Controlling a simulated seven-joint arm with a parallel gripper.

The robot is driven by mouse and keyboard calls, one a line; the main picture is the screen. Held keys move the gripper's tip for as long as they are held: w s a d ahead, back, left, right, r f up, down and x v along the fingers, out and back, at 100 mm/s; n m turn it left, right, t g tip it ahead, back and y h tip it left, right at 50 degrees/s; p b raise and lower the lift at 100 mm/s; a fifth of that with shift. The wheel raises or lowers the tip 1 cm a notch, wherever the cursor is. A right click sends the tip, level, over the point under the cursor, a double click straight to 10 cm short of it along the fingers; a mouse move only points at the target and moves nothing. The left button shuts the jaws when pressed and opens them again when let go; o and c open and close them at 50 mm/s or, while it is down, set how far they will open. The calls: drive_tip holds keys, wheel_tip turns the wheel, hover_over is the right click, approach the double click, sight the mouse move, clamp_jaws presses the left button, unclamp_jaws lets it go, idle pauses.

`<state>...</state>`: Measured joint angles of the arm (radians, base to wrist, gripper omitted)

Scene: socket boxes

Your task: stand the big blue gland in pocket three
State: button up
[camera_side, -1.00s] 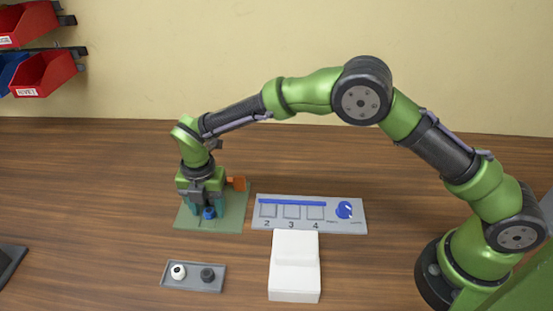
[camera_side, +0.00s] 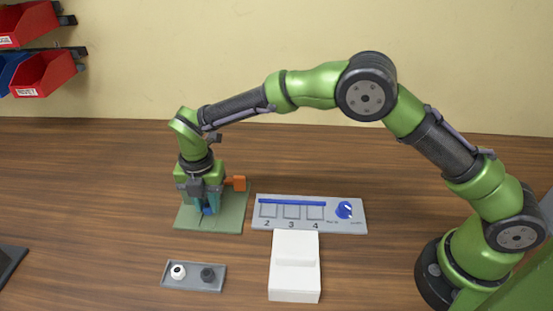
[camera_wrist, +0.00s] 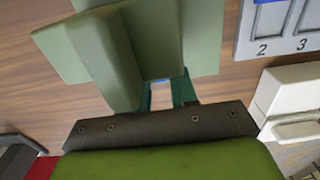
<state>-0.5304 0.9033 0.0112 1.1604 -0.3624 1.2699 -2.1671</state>
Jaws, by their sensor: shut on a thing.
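My gripper (camera_side: 207,208) is over the green board at the left of the side view, its teal fingers shut on the big blue gland (camera_side: 209,211). The fingers hide most of the gland, so its tilt and whether it touches the board cannot be told. In the wrist view my gripper (camera_wrist: 163,95) shows as two teal fingertips with a pale patch between them. Pocket three (camera_side: 291,212), a square marked 3 in the grey panel (camera_side: 262,225) to the right, looks empty.
The green board (camera_side: 238,219) carries a raised green block (camera_wrist: 100,58) and an orange part (camera_side: 236,183). A white stepped box (camera_side: 294,282) stands before the panel. A grey tray (camera_side: 192,284) holds a white and a dark piece. A blue knob (camera_side: 343,210) is on the panel.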

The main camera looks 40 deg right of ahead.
drive_tip(key=shift+r, duration=1.65)
drive_tip(key=shift+r, duration=0.3)
wheel_tip(320, 180, up, 11)
hover_over(292, 213)
wheel_tip(292, 213, down, 10)
drive_tip(key=shift+f, duration=3.1)
drive_tip(key=shift+f, duration=0.1)
